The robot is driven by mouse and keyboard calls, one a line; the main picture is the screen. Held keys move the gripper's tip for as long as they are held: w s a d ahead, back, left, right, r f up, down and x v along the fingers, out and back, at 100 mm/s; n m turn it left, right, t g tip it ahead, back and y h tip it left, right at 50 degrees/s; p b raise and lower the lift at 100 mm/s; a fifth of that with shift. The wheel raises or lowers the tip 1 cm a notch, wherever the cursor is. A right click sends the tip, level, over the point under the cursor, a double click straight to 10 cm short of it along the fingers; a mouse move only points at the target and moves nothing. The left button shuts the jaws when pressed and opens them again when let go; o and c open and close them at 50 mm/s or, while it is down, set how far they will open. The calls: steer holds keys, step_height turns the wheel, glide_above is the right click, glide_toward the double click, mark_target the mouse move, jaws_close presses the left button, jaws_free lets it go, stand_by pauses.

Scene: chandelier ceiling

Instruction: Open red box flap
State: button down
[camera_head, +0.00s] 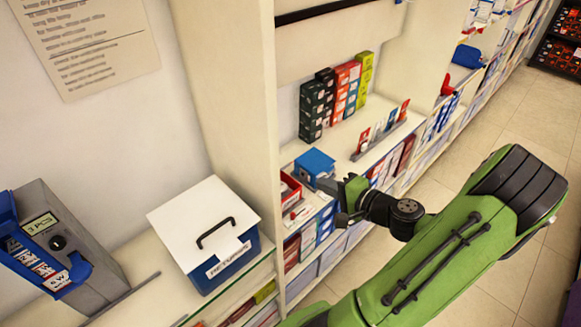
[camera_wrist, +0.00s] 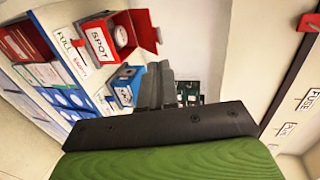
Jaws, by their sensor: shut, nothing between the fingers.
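The red box (camera_wrist: 134,18) shows at the top of the wrist view, with a white label reading SPOT. A round pale thing is visible inside it, and a red flap (camera_wrist: 147,38) sticks out at its right side, so the box looks open there. In the head view the red box (camera_head: 290,186) sits on the shelf left of the blue box, partly hidden by the shelf's upright panel. My gripper (camera_head: 338,196) is shut and empty, in front of the blue box and right of the red one. Its fingers (camera_wrist: 155,84) stand together in the wrist view, apart from the flap.
A blue box (camera_head: 315,165) stands close behind my gripper. Upright coloured cartons (camera_head: 340,92) line the shelf behind. A white-lidded blue box (camera_head: 205,230) with a black handle stands on the near counter. A tall cream panel (camera_head: 232,100) divides counter and shelf. The aisle floor is clear.

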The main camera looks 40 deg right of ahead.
mark_target(286, 167)
steer(key=x, duration=1.2)
steer(key=shift+w, duration=0.15)
steer(key=shift+d, duration=0.1)
steer(key=w+r+p, duration=0.1)
steer(key=w+r, duration=0.1)
steer(key=w, duration=0.1)
steer(key=shift+r+p, duration=0.2)
steer(key=shift+p, duration=0.1)
